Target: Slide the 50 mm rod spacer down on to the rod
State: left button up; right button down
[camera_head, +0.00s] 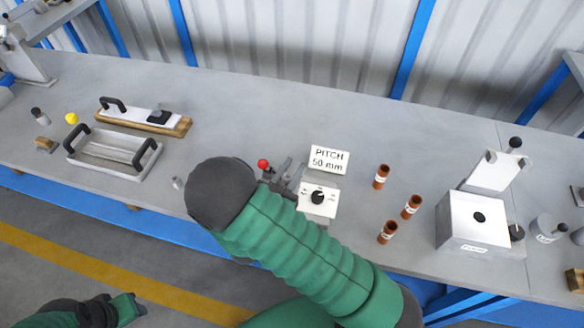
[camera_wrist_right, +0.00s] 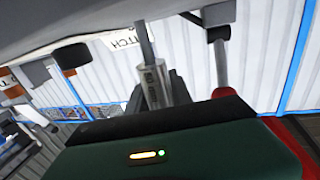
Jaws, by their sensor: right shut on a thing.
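In the right wrist view, a short pale metal sleeve with small dark marking, apparently the rod spacer (camera_wrist_right: 150,76), sits between the dark jaws of my right gripper (camera_wrist_right: 158,92). A thin grey rod (camera_wrist_right: 145,40) runs in line with it and meets its upper end. I cannot tell how far the rod passes through.
A dial box (camera_head: 317,199) and a "PITCH 50 mm" sign (camera_head: 328,159) stand right of my right wrist, beside a red-knobbed clamp (camera_head: 264,164). Several copper tubes (camera_head: 381,176) stand farther right, before a white box (camera_head: 474,222). A metal tray (camera_head: 112,152) lies left. The bench's back middle is clear.

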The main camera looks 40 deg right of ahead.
jog(key=shift+f+b, duration=0.45)
jog(key=shift+f, duration=0.25)
jog(key=c, duration=1.1)
grip_release()
jog(key=shift+o, duration=0.2)
